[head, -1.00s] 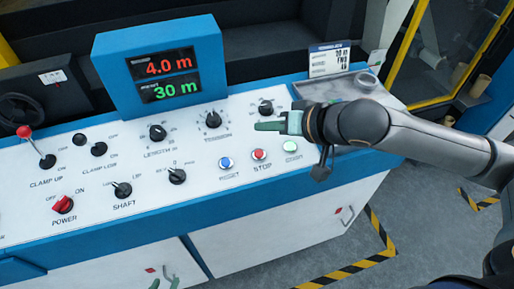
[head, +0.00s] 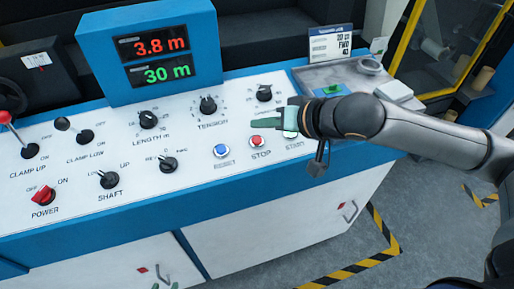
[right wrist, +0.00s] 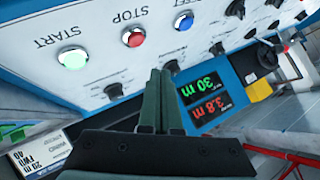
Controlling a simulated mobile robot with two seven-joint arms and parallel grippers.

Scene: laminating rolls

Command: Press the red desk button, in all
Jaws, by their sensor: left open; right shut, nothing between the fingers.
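The red STOP button (head: 257,141) sits on the white sloped panel between the blue RESET button (head: 221,151) and the green START button (head: 290,135). It also shows in the right wrist view (right wrist: 134,36). My right gripper (head: 254,124) is shut and empty. Its green fingertips point left and appear just above the STOP button in the head view, apart from it; the gripper partly covers START. In the right wrist view the closed fingers (right wrist: 158,85) lie below the buttons.
Knobs and a red power switch (head: 43,196) cover the panel's left. The display box (head: 160,50) reads 3.8 m and 30 m. A grey tray (head: 345,75) with a green item is behind my right arm. Floor in front is clear, with striped tape.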

